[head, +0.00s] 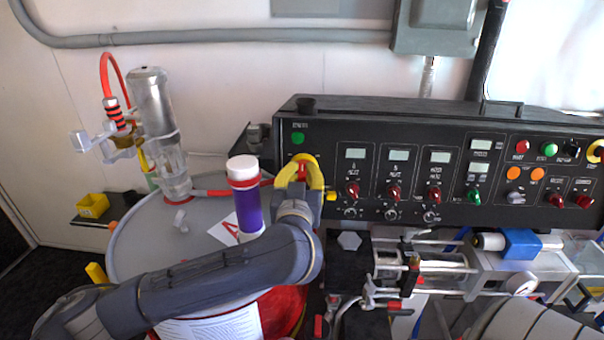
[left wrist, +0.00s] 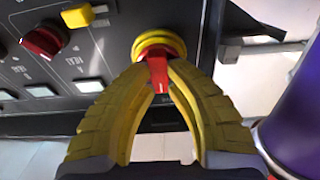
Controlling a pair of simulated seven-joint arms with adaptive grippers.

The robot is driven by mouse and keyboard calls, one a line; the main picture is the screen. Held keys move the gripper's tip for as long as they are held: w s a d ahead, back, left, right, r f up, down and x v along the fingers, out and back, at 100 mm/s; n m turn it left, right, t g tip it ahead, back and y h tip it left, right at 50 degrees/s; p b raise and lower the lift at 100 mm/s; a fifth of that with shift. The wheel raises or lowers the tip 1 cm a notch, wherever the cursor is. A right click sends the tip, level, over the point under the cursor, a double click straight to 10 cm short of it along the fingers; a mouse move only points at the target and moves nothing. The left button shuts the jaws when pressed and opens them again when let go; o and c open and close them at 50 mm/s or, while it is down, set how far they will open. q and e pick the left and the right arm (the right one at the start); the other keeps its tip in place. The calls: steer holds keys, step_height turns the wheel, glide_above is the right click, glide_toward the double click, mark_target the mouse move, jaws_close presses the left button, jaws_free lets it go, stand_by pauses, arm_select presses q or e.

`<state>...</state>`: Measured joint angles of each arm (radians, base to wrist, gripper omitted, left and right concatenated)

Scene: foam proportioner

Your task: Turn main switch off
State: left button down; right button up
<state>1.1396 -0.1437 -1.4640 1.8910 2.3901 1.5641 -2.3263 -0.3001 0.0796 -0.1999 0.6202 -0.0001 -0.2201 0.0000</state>
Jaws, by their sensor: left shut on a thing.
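The main switch is a red knob on a yellow round base, on the left end of the black control panel. In the left wrist view the red knob (left wrist: 157,68) sits between the two yellow fingertips of my left gripper (left wrist: 158,75), which are shut on it. The yellow base (left wrist: 158,45) shows just beyond the fingertips. In the head view my left gripper (head: 301,172) is at the panel's lower left, and the red knob (head: 302,169) is mostly hidden by its fingers. My right gripper is not in view.
The control panel (head: 455,205) has several knobs and displays. A green button (head: 298,138) is above the switch. A purple bottle with a white cap (head: 246,200) stands on the grey drum (head: 140,240) close to my left arm. Metal piping (head: 420,262) lies below the panel.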

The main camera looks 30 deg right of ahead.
arm_select(q)
steer(key=n+y, duration=0.1)
steer(key=n, duration=0.4)
steer(key=shift+n+t, duration=0.3)
steer(key=shift+t, duration=0.1)
steer(key=shift+w+a+f+n+y, duration=0.1)
steer(key=shift+n+y, duration=0.25)
steer(key=shift+n, duration=0.8)
steer(key=shift+a+n+y, duration=0.1)
steer(key=shift+n+y, duration=0.25)
steer(key=shift+n, duration=0.8)
steer(key=c, duration=1.3)
jaws_free()
steer(key=shift+d, duration=0.1)
steer(key=shift+c, duration=0.2)
steer(key=v, duration=1.2)
